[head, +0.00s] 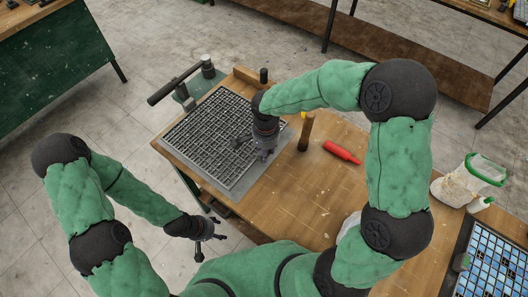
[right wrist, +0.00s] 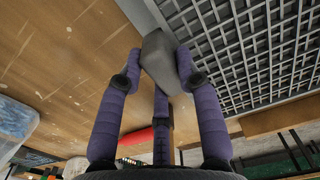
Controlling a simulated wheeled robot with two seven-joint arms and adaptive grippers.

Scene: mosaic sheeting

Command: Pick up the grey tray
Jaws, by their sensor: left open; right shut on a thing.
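A grey tray (head: 243,184) with a dense square grid lies on the wooden bench in the head view. Its grid also fills the upper right of the right wrist view (right wrist: 250,55). My right gripper (head: 265,152) is over the tray's right side. In the right wrist view its fingers (right wrist: 157,75) are shut on a small grey block (right wrist: 160,55). I cannot tell whether this block is joined to the tray. My left gripper (head: 212,231) is open and empty, off the bench's left edge and above the floor.
A lever tool (head: 180,82) stands at the tray's far left corner. A wooden post (head: 306,131) and a red bottle (head: 341,152) are right of the tray. A white jug (head: 466,182) and a blue-tiled panel (head: 490,260) are farther right. The bench front is clear.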

